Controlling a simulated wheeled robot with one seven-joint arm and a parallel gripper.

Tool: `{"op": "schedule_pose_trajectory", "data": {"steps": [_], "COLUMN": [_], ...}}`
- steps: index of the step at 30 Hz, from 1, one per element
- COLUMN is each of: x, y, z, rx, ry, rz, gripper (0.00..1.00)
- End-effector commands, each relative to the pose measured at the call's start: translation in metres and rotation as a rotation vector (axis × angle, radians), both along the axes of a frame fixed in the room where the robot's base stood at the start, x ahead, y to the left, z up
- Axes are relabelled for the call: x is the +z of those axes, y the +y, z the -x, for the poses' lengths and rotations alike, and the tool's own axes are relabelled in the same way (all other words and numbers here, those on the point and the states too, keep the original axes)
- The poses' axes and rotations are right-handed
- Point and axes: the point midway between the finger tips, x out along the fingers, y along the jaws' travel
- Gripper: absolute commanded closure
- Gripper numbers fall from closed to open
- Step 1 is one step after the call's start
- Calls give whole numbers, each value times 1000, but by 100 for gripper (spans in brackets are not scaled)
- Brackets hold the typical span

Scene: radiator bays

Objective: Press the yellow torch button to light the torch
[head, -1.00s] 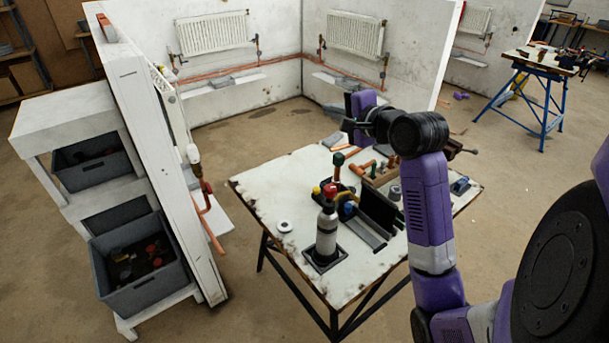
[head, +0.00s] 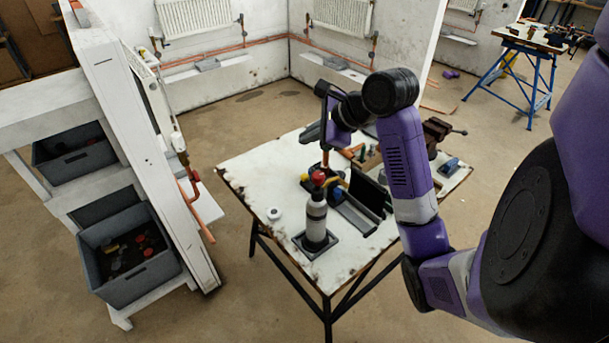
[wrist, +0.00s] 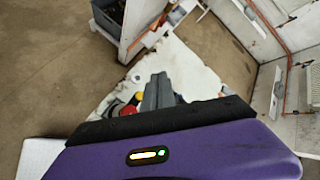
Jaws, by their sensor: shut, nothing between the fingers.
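The torch (head: 315,220) is a grey bottle with a red cap, standing upright in a dark square holder near the table's front edge. A small yellow part shows beside the red cap in the head view; I cannot tell whether it is the button. My gripper (head: 312,133) is above the table, behind and higher than the torch, apart from it. In the wrist view its grey fingers (wrist: 157,93) are shut and empty, with small red and yellow parts (wrist: 139,97) just left of them. I see no flame.
The worn white table (head: 252,180) also carries a white roll (head: 273,213), dark trays, copper pipe, a vice (head: 438,130) and a blue item (head: 450,166). A white panel with pipework and shelves with grey bins (head: 128,262) stand left. Table's left part is mostly clear.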

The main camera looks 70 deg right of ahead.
Motion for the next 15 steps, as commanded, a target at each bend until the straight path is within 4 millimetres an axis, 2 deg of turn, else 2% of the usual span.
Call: {"op": "schedule_pose_trajectory", "data": {"steps": [5, 15], "x": [-10, -44], "y": [0, -1], "z": [0, 0], "rx": [1, 1], "ry": [0, 1], "rz": [2, 3], "gripper": [100, 100]}}
